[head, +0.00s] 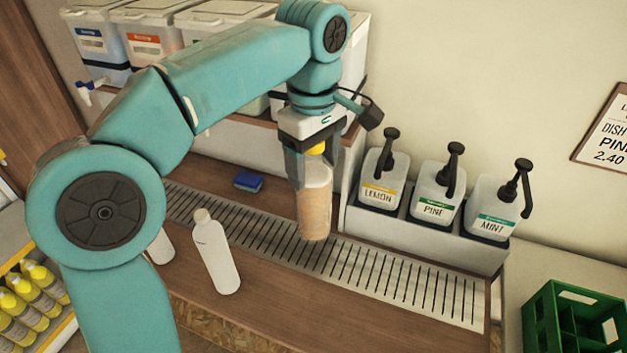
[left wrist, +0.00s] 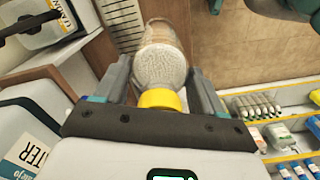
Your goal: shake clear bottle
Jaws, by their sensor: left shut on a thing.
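The clear bottle (head: 314,205) has a yellow cap and holds tan liquid with a pale, foamy layer at the top. It hangs nearly upright, a little tilted, over the slatted drain grate (head: 370,270). My left gripper (head: 312,165) is shut on the clear bottle near its neck, from above. In the left wrist view the bottle (left wrist: 160,62) lies between the two fingers (left wrist: 165,88), its yellow cap nearest the camera. Whether its base touches the grate is hard to tell. My right gripper is not in view.
Pump jugs labelled LEMON (head: 380,185), PINE (head: 436,195) and MINT (head: 492,210) stand right of the bottle. A white bottle (head: 217,255) stands in front on the counter. A blue sponge (head: 248,181) lies behind. A green crate (head: 575,320) is at lower right.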

